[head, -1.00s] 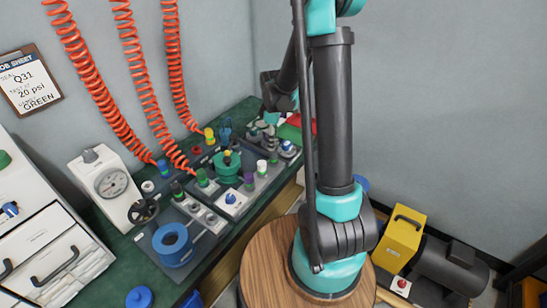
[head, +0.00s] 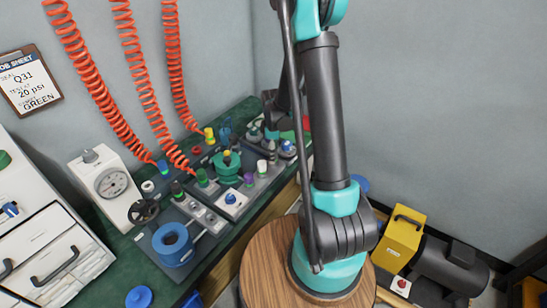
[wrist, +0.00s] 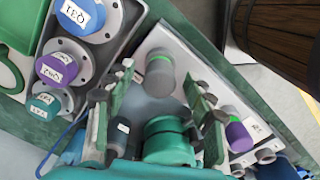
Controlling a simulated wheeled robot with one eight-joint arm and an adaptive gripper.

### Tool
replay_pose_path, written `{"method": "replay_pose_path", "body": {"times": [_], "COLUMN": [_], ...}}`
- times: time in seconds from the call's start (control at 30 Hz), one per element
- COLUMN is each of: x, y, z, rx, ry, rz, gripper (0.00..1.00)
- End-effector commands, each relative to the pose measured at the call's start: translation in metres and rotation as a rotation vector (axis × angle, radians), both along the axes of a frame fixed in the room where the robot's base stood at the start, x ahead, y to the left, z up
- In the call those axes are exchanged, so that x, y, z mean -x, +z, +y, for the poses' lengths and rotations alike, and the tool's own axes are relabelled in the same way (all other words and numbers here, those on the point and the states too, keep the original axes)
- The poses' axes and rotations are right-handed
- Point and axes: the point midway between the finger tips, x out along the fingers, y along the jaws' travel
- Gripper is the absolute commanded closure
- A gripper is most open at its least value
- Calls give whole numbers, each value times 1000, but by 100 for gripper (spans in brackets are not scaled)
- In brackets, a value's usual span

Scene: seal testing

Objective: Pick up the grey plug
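The grey plug (wrist: 159,73) is a short cylinder with a green ring, standing on a pale plate in the wrist view. My gripper (wrist: 160,84) is open, its two fingers well apart. The plug shows just beyond and between the fingertips, and I see no grip on it. A green cylinder (wrist: 167,140) shows between the fingers, nearer the camera. In the head view my gripper (head: 270,130) is over the far end of the bench, small and partly hidden by my arm. A pale plug (head: 262,167) there may be the grey one.
A purple plug with a green band (wrist: 238,135) stands right of my right finger. Labelled flanged caps (wrist: 82,17) lie at upper left. In the head view, coiled orange hoses (head: 90,85) hang over the bench, and a pressure gauge (head: 112,183) stands at left.

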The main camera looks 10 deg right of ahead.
Motion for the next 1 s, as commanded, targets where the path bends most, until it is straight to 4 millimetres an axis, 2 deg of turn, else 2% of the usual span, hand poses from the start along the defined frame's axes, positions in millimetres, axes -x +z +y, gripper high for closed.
{"method": "replay_pose_path", "body": {"times": [0.07,0.4,0.77,1.0], "x": [0,0,0,0], "y": [0,0,3,22], "z": [0,0,0,0], "rx": [0,0,0,0], "ry": [0,0,0,0], "rz": [0,0,0,0], "gripper": [58,100,100,100]}}
